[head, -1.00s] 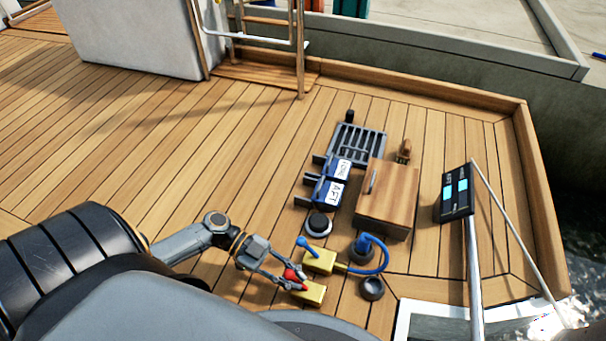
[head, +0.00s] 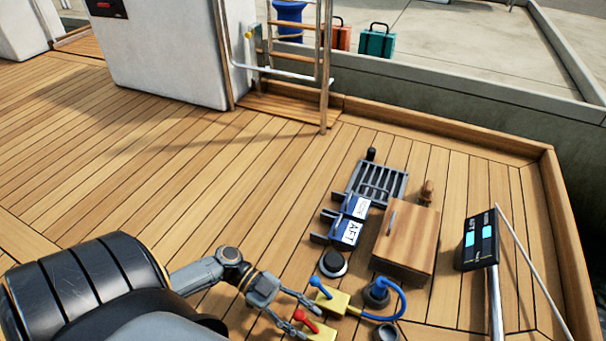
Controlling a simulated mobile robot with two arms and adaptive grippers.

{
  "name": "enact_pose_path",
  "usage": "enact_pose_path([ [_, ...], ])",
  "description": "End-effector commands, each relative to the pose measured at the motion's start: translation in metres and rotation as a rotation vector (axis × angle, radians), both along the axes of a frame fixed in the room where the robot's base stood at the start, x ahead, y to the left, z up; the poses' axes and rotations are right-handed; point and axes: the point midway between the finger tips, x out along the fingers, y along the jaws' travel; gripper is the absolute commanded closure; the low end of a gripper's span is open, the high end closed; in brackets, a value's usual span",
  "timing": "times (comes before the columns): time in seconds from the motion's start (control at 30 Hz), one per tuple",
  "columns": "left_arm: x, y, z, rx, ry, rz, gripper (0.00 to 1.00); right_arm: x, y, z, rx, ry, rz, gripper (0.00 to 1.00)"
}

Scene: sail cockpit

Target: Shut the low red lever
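The low red lever (head: 304,318) sits on a yellow block (head: 322,333) at the bottom edge of the head view. Its red handle tilts up and to the left. My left gripper (head: 308,322) comes in from the left, with its two thin fingers spread apart. One finger is on the far side of the red handle and the other on the near side. I cannot tell whether either finger touches it. The bottom of the yellow block is cut off by the picture edge. My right gripper is not in view.
A second yellow block (head: 335,300) with a blue lever (head: 319,284) stands just behind. A blue hose (head: 402,300) loops beside it. A wooden box (head: 408,240), blue AFT-labelled switches (head: 347,232), a grate (head: 378,183) and a display (head: 480,240) stand farther off. The left deck is clear.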

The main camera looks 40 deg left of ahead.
Motion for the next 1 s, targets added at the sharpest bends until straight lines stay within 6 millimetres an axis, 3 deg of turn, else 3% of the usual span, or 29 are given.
enact_pose_path([
  [0.27, -0.002, 0.013, 0.003, 0.002, 0.001, -0.001, 0.53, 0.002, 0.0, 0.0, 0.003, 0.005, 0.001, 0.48],
  [0.7, -0.016, 0.095, 0.025, 0.001, 0.001, 0.002, 0.53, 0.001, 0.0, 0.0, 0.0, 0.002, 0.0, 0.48],
  [1.0, -0.019, 0.115, 0.031, 0.0, 0.0, 0.0, 0.53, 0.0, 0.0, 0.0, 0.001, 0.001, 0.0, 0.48],
])
